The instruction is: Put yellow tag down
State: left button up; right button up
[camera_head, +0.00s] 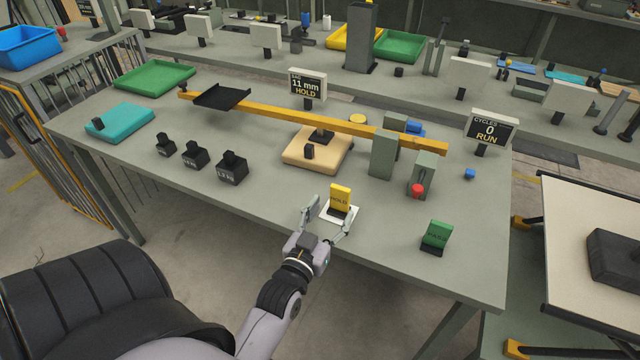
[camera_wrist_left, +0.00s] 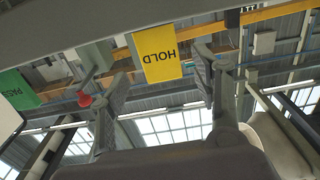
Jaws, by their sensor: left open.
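The yellow tag (camera_head: 341,197), marked HOLD, stands upright on a white pad (camera_head: 350,214) near the front edge of the grey table. My left gripper (camera_head: 328,226) is open just in front of it, with one finger to each side. In the left wrist view the yellow tag (camera_wrist_left: 158,54) shows upside down between the spread fingers of the left gripper (camera_wrist_left: 160,95), with visible gaps on both sides. My right gripper is not in view.
A green tag (camera_head: 437,235) stands to the right, with a red knob (camera_head: 417,190) behind it. Several black weights (camera_head: 231,168) stand to the left. The table front between weights and gripper is clear.

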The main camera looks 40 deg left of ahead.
pick_arm(q)
jog(key=p+v, duration=0.1)
jog(key=v, duration=0.5)
dwell(0.4)
